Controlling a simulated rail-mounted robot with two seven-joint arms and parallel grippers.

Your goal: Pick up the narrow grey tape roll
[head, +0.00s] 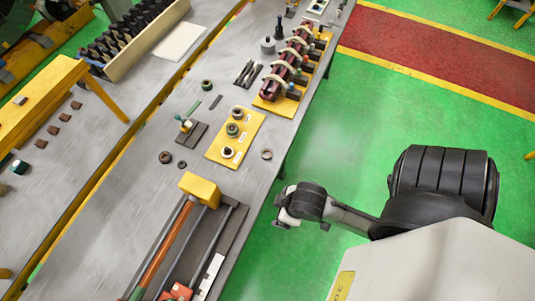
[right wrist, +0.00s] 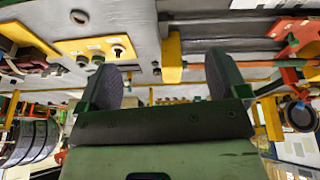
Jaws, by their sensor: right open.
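A thin grey ring (head: 266,154), which looks like the narrow grey tape roll, lies flat on the bench near its right edge. It is apart from the yellow board (head: 243,120), which holds several rolls. My right gripper (head: 281,212) is beyond the bench's right edge, below the ring in the head view, and does not touch it. In the right wrist view its two fingers (right wrist: 162,72) are spread with nothing between them. My left gripper is not in view.
Two dark rings (head: 165,157) and a dark green roll (head: 207,85) lie left of the board. A yellow-ended fixture with rods (head: 200,189) stands nearer. A red coil assembly (head: 290,68) is at the back. Bare bench surrounds the grey ring.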

